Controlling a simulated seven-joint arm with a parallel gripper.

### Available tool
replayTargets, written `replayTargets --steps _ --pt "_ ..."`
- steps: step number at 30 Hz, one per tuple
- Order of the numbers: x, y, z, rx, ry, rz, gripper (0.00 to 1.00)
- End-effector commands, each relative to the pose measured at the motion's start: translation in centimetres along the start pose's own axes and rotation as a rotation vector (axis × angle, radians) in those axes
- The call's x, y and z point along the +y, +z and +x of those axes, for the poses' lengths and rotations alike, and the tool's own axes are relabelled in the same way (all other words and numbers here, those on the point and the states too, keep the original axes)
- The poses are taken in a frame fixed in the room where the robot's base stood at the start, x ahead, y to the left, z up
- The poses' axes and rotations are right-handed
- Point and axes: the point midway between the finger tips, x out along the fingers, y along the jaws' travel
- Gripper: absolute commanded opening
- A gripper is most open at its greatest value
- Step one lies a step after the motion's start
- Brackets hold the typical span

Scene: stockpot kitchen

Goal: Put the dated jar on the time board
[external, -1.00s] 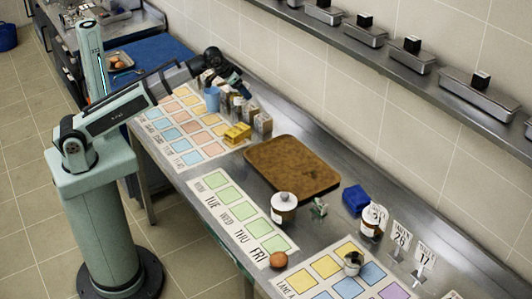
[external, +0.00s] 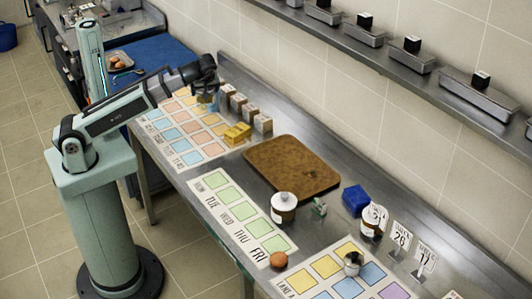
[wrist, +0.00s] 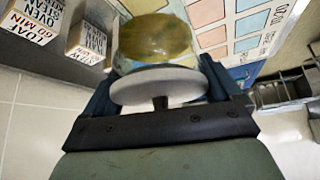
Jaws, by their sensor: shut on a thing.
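My gripper (external: 207,94) is over the far end of the time board (external: 178,138), a white sheet with blue and orange squares and time labels. In the wrist view it is shut on a white round lid with a dark knob (wrist: 158,86). An olive-brown rounded shape (wrist: 155,38) shows beyond the lid and looks like the body of the held jar. No date on it is readable. The board also shows in the wrist view (wrist: 238,30). In the external view the gripper mostly hides the held jar, so its height above the board is unclear.
Several labelled boxes (external: 239,106) stand right of the board, and a yellow block (external: 237,133) lies at its edge. A brown tray (external: 292,167), a white-lidded jar (external: 283,208) and a weekday board (external: 238,217) are nearer the camera. The wall rises behind.

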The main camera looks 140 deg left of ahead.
Motion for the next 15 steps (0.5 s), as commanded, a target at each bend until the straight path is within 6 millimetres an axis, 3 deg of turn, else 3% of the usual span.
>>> replayTargets --steps 8,15 --pt "0.0 0.1 0.3 0.001 -0.058 -0.092 0.16" --pt "-0.2 1.5 2.4 0.000 -0.060 -0.092 0.16"
